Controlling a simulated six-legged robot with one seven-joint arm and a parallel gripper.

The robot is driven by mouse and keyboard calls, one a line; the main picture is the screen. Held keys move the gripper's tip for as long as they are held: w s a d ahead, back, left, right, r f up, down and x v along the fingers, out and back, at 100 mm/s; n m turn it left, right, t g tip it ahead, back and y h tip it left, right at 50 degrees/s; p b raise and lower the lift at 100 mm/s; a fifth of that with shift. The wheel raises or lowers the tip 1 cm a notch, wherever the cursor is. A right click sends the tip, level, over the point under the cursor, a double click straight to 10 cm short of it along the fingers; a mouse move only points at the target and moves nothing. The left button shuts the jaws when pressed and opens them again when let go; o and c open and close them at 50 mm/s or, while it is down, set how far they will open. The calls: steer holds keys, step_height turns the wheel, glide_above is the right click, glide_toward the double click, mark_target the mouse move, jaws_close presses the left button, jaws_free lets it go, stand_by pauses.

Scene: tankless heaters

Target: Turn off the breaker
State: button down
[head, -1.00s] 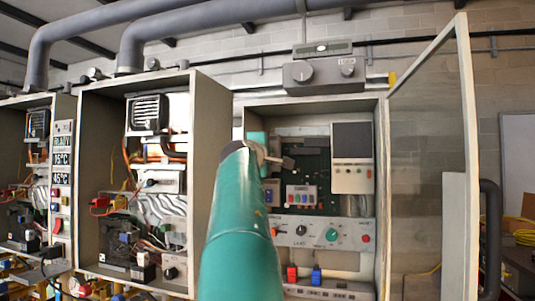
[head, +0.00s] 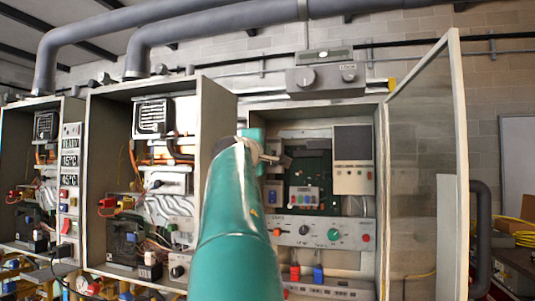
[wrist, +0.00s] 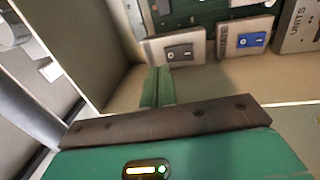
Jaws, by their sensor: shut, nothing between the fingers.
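My gripper (head: 280,159) is at the upper left of the open right cabinet (head: 384,215) in the head view. In the wrist view the green fingers (wrist: 157,87) are together and empty, in front of the cabinet interior. Beyond them are a dark rocker switch (wrist: 179,52) and a blue rocker switch (wrist: 251,41), each on a grey plate. The fingers look apart from both. The blue switch also shows in the head view (head: 272,196). The labels are too blurred to tell which switch is the breaker. My arm hides the cabinet's left part.
The right cabinet's glass door (head: 425,170) stands open at the right. A panel with knobs (head: 320,232) and red and blue plugs (head: 306,274) are lower in this cabinet. A second open cabinet (head: 213,110) with wiring is at the left. Thick grey pipes (head: 220,25) run above.

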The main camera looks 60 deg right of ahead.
steer(key=s+a, duration=0.1)
steer(key=a, duration=0.6)
steer(key=shift+s+a+r, duration=0.15)
steer(key=shift+a+r, duration=0.1)
steer(key=shift+r, duration=0.2)
steer(key=w+a+f+t+y, duration=0.2)
steer(key=w+a+f+y, duration=0.15)
steer(key=a+f, duration=0.5)
steer(key=w+a+f+t+y, duration=0.1)
steer(key=w+a+f+y, duration=0.25)
steer(key=a+f, duration=0.5)
steer(key=w+a+f+t+y, duration=0.2)
steer(key=w+a+f+y, duration=0.15)
steer(key=a+f, duration=0.45)
steer(key=s+a+f+m+g+y, duration=0.1)
steer(key=s+a+f+y, duration=0.3)
steer(key=a+f, duration=0.7)
steer(key=s+a+f+g+y, duration=0.1)
steer(key=s+a+f+y, duration=0.3)
steer(key=a+f, duration=0.6)
step_height(320, 180, down, 6)
steer(key=s, duration=0.2)
steer(key=shift+s+a+f+m+y, duration=0.25)
steer(key=shift+s+a+m+y, duration=0.05)
steer(key=shift+a+m+y, duration=0.1)
steer(key=shift+d, duration=0.15)
